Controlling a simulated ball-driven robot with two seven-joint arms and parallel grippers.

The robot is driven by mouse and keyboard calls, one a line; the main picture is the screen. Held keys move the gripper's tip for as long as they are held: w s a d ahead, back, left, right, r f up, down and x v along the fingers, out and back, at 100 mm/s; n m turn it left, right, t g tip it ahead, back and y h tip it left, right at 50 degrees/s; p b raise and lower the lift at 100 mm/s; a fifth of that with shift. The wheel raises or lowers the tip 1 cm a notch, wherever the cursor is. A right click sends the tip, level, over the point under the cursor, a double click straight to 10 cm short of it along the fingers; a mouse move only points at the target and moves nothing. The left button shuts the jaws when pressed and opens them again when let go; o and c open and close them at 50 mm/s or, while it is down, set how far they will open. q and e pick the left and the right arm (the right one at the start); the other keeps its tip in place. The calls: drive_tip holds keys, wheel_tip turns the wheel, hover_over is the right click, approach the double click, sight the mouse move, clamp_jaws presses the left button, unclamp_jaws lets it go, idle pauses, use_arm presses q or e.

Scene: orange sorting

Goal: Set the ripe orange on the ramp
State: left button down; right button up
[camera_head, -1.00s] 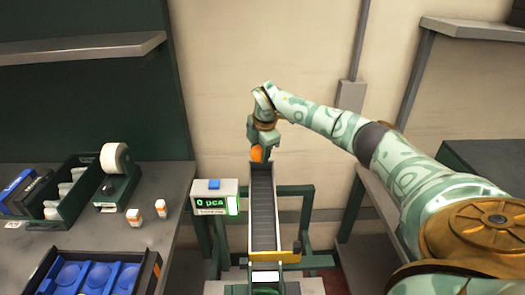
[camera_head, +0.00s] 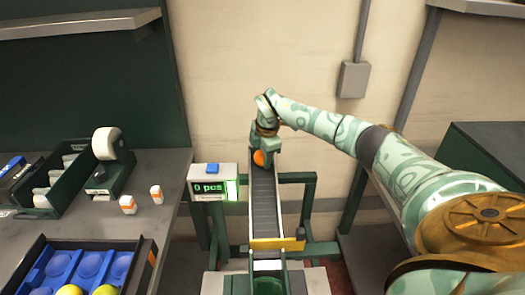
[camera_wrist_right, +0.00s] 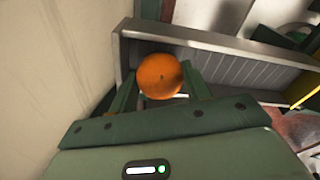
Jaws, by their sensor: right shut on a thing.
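The ripe orange (camera_head: 259,158) is at the far, upper end of the ramp (camera_head: 265,205), a grey channel that runs toward me in the head view. My right gripper (camera_head: 262,156) is shut on the orange. In the right wrist view the orange (camera_wrist_right: 160,75) sits between the two green fingers, with the ramp's side wall (camera_wrist_right: 215,42) just behind it. I cannot tell whether the orange touches the ramp's bed. My left gripper is not in view.
A counter box (camera_head: 213,185) reading "0 pcs" stands left of the ramp. A yellow bar (camera_head: 277,244) crosses the ramp's near end. A blue tray (camera_head: 75,262) with yellow-green fruit lies at lower left, near a tape dispenser (camera_head: 107,175). A grey wall box (camera_head: 353,80) hangs behind my arm.

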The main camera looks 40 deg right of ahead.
idle(0.3)
drive_tip(key=o, duration=0.9)
drive_tip(key=shift+o, duration=1)
drive_tip(key=shift+r, duration=0.15)
drive_tip(key=shift+w+r+p, duration=0.1)
drive_tip(key=shift+r+p, duration=0.35)
drive_tip(key=shift+r, duration=0.05)
wheel_tip(320, 180, up, 3)
drive_tip(key=shift+d+f+p, duration=0.1)
drive_tip(key=shift+p, duration=0.95)
drive_tip(key=p+v, duration=0.2)
drive_tip(key=w+p+v, duration=0.1)
drive_tip(key=p+v, duration=0.1)
drive_tip(key=v, duration=0.1)
drive_tip(key=shift+s+p, duration=0.1)
drive_tip(key=shift+p, duration=0.2)
